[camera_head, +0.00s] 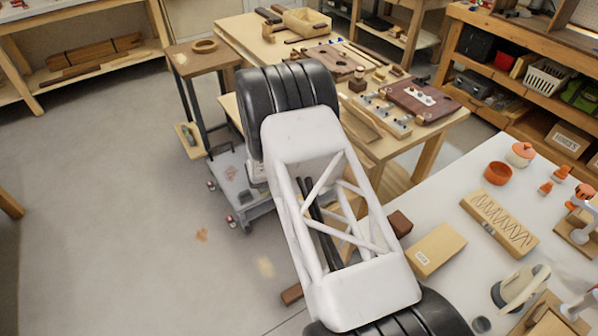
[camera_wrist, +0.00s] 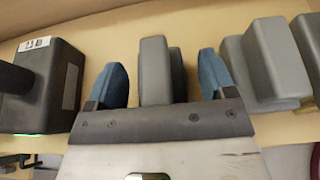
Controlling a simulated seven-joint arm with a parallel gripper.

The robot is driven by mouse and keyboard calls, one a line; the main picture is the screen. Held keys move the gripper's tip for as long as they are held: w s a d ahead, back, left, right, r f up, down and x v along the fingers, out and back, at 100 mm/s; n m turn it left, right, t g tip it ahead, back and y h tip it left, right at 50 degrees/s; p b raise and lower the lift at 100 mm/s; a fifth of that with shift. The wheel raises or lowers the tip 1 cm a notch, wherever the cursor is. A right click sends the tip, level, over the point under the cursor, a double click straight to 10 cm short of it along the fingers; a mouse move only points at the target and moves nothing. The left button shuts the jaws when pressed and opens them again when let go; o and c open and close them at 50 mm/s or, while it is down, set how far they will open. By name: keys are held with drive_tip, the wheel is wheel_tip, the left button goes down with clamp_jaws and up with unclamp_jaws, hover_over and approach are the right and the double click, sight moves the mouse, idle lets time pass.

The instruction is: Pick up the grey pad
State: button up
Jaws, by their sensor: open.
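In the wrist view, my gripper (camera_wrist: 162,72) has its two blue fingers wide apart. A grey pad (camera_wrist: 153,68) with rounded edges stands between them, with a second grey layer just behind its right side. Gaps show between the pad and both fingers, so I see no grip on it. The dark gripper body hides the pad's lower end. More grey pads of similar shape (camera_wrist: 272,62) stand close to the right of the right finger. In the head view, my arm crosses the middle, and neither my gripper nor the grey pads can be made out.
In the wrist view, a black boxy device (camera_wrist: 40,85) with a label and green light sits left of the left finger. Its surroundings are a light wooden surface (camera_wrist: 100,50). In the head view, a white table (camera_head: 465,275) holds a wooden box (camera_head: 435,250) and orange bowl (camera_head: 498,174).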

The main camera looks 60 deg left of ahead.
drive_tip(key=c, duration=0.9)
drive_tip(key=shift+r, duration=5)
